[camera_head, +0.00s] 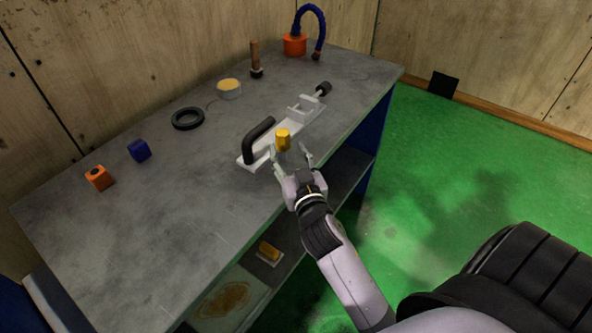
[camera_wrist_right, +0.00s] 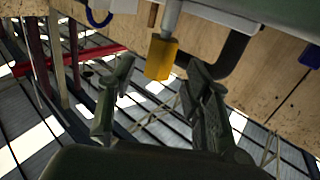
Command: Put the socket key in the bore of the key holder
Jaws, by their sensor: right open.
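My right gripper (camera_head: 291,157) is open at the front edge of the bench, beside a yellow knob-like piece (camera_head: 283,138) on the white fixture (camera_head: 302,122). In the right wrist view the yellow piece (camera_wrist_right: 160,58) sits on a grey shaft, beyond and between the spread fingertips (camera_wrist_right: 160,68); I see no grip on it. I cannot tell whether this piece is the socket key. An orange block (camera_head: 98,178) with a dark round opening lies at the left of the bench; it may be the key holder. My left gripper is out of view.
A black curved handle (camera_head: 258,140) rises from the fixture's left end. The bench's front left is clear.

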